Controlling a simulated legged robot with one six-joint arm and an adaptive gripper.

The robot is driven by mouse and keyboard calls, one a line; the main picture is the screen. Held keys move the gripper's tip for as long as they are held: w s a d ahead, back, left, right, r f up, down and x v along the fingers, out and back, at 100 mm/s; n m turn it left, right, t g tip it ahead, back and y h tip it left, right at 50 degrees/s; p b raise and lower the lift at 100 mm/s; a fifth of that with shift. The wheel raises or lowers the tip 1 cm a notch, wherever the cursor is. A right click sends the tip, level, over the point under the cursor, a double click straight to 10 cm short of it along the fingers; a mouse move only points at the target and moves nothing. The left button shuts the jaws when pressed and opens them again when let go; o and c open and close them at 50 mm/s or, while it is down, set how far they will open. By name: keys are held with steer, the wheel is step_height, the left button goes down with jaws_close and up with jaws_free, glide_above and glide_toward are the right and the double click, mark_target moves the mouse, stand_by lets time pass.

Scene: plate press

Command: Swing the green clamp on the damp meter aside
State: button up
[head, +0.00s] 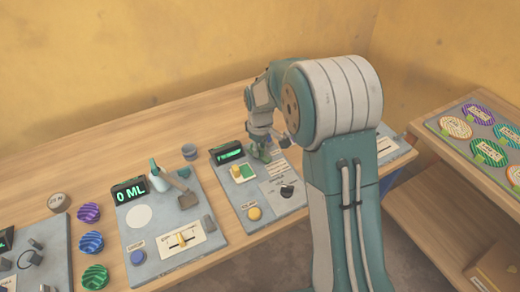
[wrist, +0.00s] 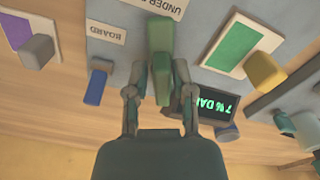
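The damp meter (head: 275,209) is a grey board on the table, with a dark display (head: 228,153) at its back edge. The green clamp (wrist: 160,48) points up the middle of the wrist view. It also shows in the head view (head: 260,153), beside the display. My gripper (wrist: 162,75) is at the clamp, with one finger on each side of it. The gaps are too small to tell whether the fingers press on it.
Beside the damp meter is a board with a 0 ML display (head: 129,191). A white-and-green card (wrist: 231,45) and a yellow block (wrist: 266,73) lie near the clamp. A blue peg (wrist: 97,82) stands on its other side. A grey cup (head: 189,151) stands behind the boards.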

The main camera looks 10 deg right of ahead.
stand_by(0.3)
step_height(320, 180, up, 12)
stand_by(0.5)
steer(key=shift+a+f, duration=0.1)
steer(key=s+d+r+m+t, duration=0.35)
steer(key=s+r, duration=0.65)
steer(key=s, duration=0.4)
steer(key=s+d+f+m+t, duration=0.1)
steer(key=s+m, duration=0.3)
steer(key=s, duration=1)
steer(key=shift+s+d+f+m+t, duration=0.15)
steer(key=shift+d+f+m+t, duration=0.25)
steer(key=shift+t, duration=0.15)
